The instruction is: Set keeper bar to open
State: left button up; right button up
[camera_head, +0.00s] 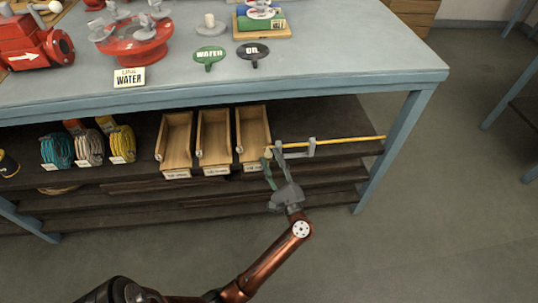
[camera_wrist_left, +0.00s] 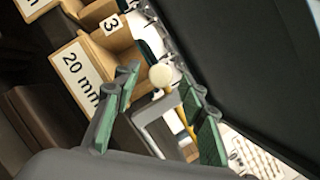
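The keeper bar (camera_head: 345,141) is a thin yellow rod lying roughly level along the front of the shelf under the bench, to the right of the wooden bins. Grey brackets (camera_head: 311,148) hold it. In the left wrist view a round cream knob (camera_wrist_left: 160,75) shows beside a grey bracket (camera_wrist_left: 158,122), with a bit of yellow behind. My left gripper (camera_head: 273,154) is at the bar's left end. Its green-padded fingers are apart on either side of the knob, with a gap visible to each finger. My right gripper is not in view.
Wooden bins (camera_head: 214,141) stand just left of the bar; one label reads 20 mm (camera_wrist_left: 79,70). Coiled hoses (camera_head: 89,148) lie further left. The bench top (camera_head: 330,68) overhangs the shelf, and a bench leg (camera_head: 395,150) stands at right. The floor in front is clear.

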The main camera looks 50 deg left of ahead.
pick_arm(q)
jog(key=v, duration=0.9)
jog(key=shift+d, duration=0.35)
jog(key=shift+s+f, duration=0.15)
